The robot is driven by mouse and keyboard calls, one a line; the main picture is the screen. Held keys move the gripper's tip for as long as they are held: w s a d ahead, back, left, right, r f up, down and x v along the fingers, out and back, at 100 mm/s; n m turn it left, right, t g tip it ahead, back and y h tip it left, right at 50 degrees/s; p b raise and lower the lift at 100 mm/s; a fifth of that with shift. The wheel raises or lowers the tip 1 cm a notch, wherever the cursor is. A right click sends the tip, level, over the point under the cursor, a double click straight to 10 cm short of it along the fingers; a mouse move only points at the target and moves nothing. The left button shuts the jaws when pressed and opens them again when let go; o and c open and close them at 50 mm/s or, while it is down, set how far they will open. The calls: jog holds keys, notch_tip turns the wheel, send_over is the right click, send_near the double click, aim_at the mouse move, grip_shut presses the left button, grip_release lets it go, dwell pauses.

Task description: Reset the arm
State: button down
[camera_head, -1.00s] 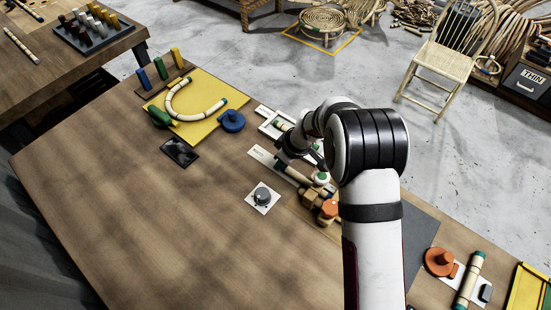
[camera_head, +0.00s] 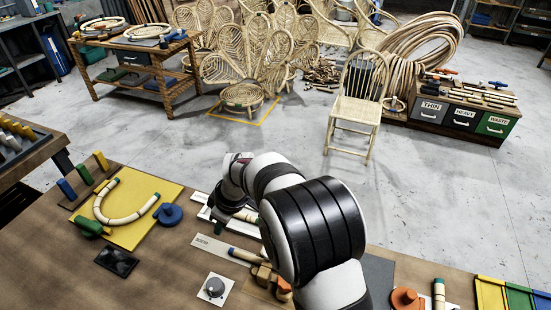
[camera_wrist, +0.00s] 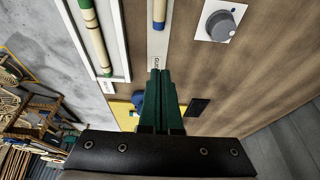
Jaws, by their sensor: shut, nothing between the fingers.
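My gripper (camera_head: 220,229) hangs over the wooden table, by the left end of a white tray (camera_head: 205,213). Its dark green fingers (camera_wrist: 160,72) are shut together in the wrist view, with nothing between them. My white and black arm reaches in from the lower right and hides part of the table. In the wrist view, a pale marked strip (camera_wrist: 156,45) lies beyond the fingertips, and the white tray (camera_wrist: 122,60) with a rattan pole (camera_wrist: 96,42) is left of them.
A grey knob (camera_head: 215,287), a black pad (camera_head: 117,261) and an orange disc (camera_head: 406,299) sit on the table. The front left tabletop is clear.

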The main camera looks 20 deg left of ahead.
jog(key=s+d+r+m, duration=0.2)
jog(key=d+r+m, duration=0.2)
jog(key=d, duration=0.4)
jog(key=s+d+r+m+h, duration=0.15)
jog(key=d+r+m, duration=0.3)
jog(key=d, duration=0.45)
jog(key=s+d+r+m, duration=0.3)
jog(key=d+r+m, duration=0.15)
jog(key=d, duration=0.35)
jog(key=s+d+f+m, duration=0.1)
jog(key=s+d+m, duration=0.9)
jog(key=s, duration=0.4)
jog(key=shift+f, duration=0.25)
